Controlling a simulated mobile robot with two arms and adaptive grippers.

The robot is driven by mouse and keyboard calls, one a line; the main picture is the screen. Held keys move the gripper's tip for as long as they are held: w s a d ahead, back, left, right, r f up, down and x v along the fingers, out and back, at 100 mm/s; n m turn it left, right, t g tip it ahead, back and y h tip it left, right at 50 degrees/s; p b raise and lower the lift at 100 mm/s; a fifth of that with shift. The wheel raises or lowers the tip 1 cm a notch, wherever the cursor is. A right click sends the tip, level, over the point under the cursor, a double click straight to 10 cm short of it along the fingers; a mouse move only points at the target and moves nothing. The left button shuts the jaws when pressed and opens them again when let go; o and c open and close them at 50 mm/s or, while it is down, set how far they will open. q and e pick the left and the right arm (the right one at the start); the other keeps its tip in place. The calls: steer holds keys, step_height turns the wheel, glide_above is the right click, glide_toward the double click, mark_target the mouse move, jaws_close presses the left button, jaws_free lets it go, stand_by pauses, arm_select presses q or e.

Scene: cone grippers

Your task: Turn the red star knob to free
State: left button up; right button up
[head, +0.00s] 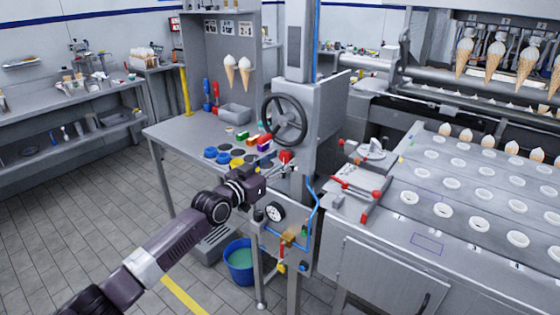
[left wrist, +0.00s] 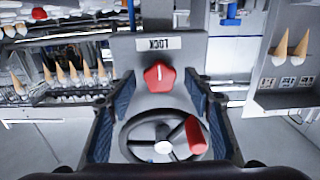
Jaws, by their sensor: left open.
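The red star knob (left wrist: 160,76) is on a grey plate in the left wrist view, with a white pointer line toward an upside-down label (left wrist: 158,43) that seems to read LOCK. My left gripper (left wrist: 160,92) is open, its dark ridged fingers on either side below the knob in the picture, with no clear contact. In the head view the knob (head: 286,156) shows at the machine's front, just beyond my left gripper (head: 272,182). The arm hides part of the panel there. My right gripper is not in view.
A handwheel (head: 285,120) stands above the knob on the column. A gauge (head: 274,212), blue tubing and small valves are below. A blue bucket (head: 239,268) stands on the floor. A workbench (head: 185,138) holds coloured blocks and round pots. A tray machine (head: 470,215) fills the right.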

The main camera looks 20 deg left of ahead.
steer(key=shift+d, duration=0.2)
arm_select(q)
steer(key=shift+c, duration=0.7)
steer(key=c, duration=1)
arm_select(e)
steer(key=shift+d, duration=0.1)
